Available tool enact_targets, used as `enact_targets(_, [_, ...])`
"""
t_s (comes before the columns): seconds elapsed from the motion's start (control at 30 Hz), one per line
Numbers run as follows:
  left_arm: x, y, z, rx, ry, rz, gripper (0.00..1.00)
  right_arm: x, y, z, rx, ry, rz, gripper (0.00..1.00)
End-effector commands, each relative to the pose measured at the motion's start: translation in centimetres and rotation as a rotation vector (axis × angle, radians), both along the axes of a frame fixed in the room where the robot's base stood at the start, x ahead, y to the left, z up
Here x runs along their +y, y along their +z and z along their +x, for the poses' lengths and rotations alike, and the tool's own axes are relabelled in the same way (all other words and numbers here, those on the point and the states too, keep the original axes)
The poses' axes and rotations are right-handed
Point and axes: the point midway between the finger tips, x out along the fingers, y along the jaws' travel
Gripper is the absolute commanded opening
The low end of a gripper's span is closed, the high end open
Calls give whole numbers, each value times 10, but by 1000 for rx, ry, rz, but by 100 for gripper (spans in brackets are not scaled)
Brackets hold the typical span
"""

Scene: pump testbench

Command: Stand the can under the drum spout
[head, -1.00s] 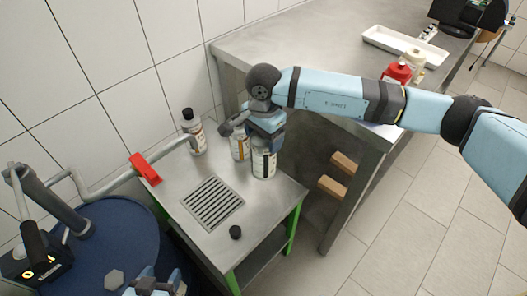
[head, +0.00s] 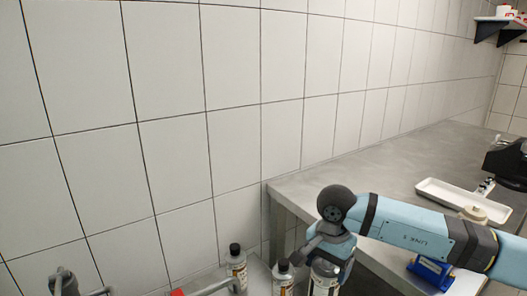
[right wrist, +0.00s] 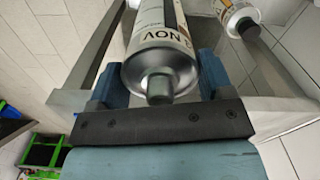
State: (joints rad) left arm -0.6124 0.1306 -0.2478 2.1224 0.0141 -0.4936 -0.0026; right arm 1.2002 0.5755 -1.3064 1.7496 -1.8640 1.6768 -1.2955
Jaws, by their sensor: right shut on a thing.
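My right gripper (head: 331,258) is shut on a pale labelled can (head: 324,281), low in the head view. In the right wrist view the can (right wrist: 160,35) sits between the two blue fingers, its silver shoulder and grey neck towards the camera. No black cap shows on that neck. Whether its base touches the cart is hidden. The drum spout's grey pipe (head: 207,287) and red handle (head: 178,293) just show at the bottom edge of the head view. The drum and the spot under the spout are out of frame.
Two black-capped cans, one by the wall (head: 236,270) and one (head: 283,280) close left of my gripper, stand nearby. A steel bench (head: 375,175) lies behind and right, with a white tray (head: 450,198) and a blue object (head: 430,270). Tiled wall fills the left.

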Motion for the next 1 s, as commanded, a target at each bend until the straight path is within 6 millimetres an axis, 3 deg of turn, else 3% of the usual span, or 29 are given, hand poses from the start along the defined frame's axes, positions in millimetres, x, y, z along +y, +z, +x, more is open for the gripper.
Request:
enact_targets(0.3, [0, 2, 1, -4, 0, -1, 61, -58, -19, 7, -1, 429, 2, 12])
enact_targets(0.6, [0, 2, 1, -4, 0, -1, 61, -99, -30, 8, -3, 739, -2, 12])
enact_targets(0.63, [0, 15, 1, -2, 0, -1, 61, -96, -14, 7, -6, 734, 0, 12])
enact_targets(1.0, [3, 70, -1, -4, 1, 9, 61, -95, 65, -8, -6, 731, 0, 12])
